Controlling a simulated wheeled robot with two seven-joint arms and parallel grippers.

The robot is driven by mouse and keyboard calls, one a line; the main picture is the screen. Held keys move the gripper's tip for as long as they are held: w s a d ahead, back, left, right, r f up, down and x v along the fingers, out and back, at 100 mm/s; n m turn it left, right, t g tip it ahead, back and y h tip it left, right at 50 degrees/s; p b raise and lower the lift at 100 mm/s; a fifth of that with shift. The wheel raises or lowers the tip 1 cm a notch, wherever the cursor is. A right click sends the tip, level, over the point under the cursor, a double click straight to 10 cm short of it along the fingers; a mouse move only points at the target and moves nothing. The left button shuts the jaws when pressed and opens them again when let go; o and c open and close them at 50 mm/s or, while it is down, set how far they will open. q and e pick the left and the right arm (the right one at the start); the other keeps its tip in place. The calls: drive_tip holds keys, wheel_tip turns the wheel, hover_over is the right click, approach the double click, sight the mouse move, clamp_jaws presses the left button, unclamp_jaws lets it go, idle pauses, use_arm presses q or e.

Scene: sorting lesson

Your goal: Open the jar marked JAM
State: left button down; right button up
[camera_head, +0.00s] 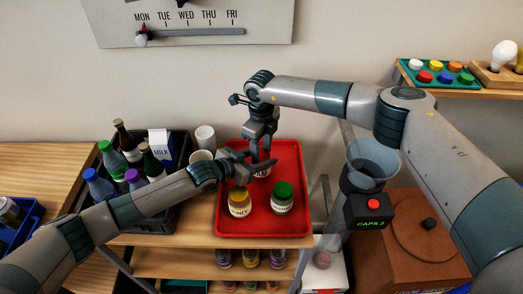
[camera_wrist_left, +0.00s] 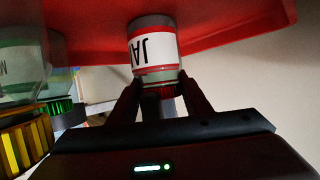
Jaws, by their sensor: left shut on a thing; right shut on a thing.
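The JAM jar (camera_head: 262,173) stands upright on the red tray (camera_head: 300,222), largely hidden by my grippers in the head view. In the left wrist view, which is upside down, the JAM jar (camera_wrist_left: 152,45) shows its white label and its red ridged lid (camera_wrist_left: 160,91). My left gripper (camera_head: 262,163) comes in from the left and is shut on the jar's upper body, its fingers (camera_wrist_left: 156,82) on either side. My right gripper (camera_head: 262,152) points down from above and is shut at the lid, whose contact is hidden in the head view.
A yellow-lidded honey jar (camera_head: 240,207) and a green-lidded jar (camera_head: 282,205) stand close in front on the tray. A dark crate (camera_head: 180,205) of bottles and white cups (camera_head: 205,138) are left. A caps funnel device (camera_head: 370,207) stands right. The tray's front right is clear.

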drive_tip(key=shift+a, duration=0.15)
drive_tip(key=o, duration=1.1)
drive_tip(key=shift+o, duration=0.2)
drive_tip(key=shift+r, duration=2.25)
drive_tip(key=shift+c, duration=0.3)
drive_tip(key=r+m, duration=0.1)
drive_tip(key=m, duration=0.2)
drive_tip(key=shift+r, duration=0.4)
drive_tip(key=r+m, duration=0.1)
drive_tip(key=m, duration=0.3)
drive_tip(key=shift+r, duration=0.35)
drive_tip(key=shift+s+f, duration=0.1)
drive_tip(key=shift+f, duration=0.05)
drive_tip(key=shift+f, duration=3.9)
